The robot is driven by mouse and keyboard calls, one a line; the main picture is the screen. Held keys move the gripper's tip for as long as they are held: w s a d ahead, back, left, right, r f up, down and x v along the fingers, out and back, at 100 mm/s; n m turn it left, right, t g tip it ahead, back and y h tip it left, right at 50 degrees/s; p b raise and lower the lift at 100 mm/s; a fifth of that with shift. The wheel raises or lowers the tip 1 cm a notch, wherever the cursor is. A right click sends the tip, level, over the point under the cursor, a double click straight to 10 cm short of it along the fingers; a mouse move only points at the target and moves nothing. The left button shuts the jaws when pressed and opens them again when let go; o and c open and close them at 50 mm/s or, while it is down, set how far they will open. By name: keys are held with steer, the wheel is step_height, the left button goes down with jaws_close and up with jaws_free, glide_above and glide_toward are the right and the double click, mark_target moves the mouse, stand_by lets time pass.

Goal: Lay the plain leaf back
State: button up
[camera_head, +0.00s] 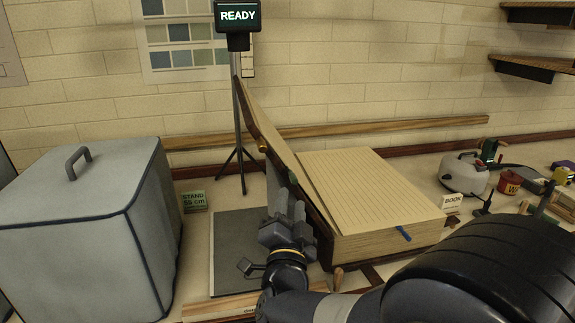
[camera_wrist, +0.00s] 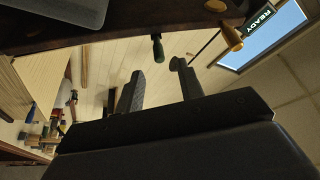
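A large book lies open in the head view, its thick cream page block (camera_head: 372,190) on the right with a blue marker at its front edge. A raised leaf or cover (camera_head: 268,118) with a cream face and dark edge stands steeply tilted at the block's left side. I cannot tell whether it is the plain leaf. My gripper (camera_head: 282,212) is in front of the raised board's lower part, partly hiding it. In the wrist view my gripper (camera_wrist: 158,82) has its fingers apart with nothing between them. A dark board edge (camera_wrist: 110,33) crosses above, with a green knob (camera_wrist: 157,48) and a brass knob (camera_wrist: 232,38).
A grey covered box (camera_head: 90,220) stands at the left. A dark flat mat (camera_head: 232,245) lies between it and the book. A READY sign (camera_head: 238,16) stands on a tripod behind. A kettle-like pot (camera_head: 463,173) and small items crowd the right. My arm covers the lower right.

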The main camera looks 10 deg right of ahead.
steer(key=p+x, duration=0.3)
steer(key=x, duration=0.6)
steer(key=shift+w+d+r, duration=0.1)
steer(key=shift+w, duration=0.3)
steer(key=shift+c, duration=0.5)
jaws_close()
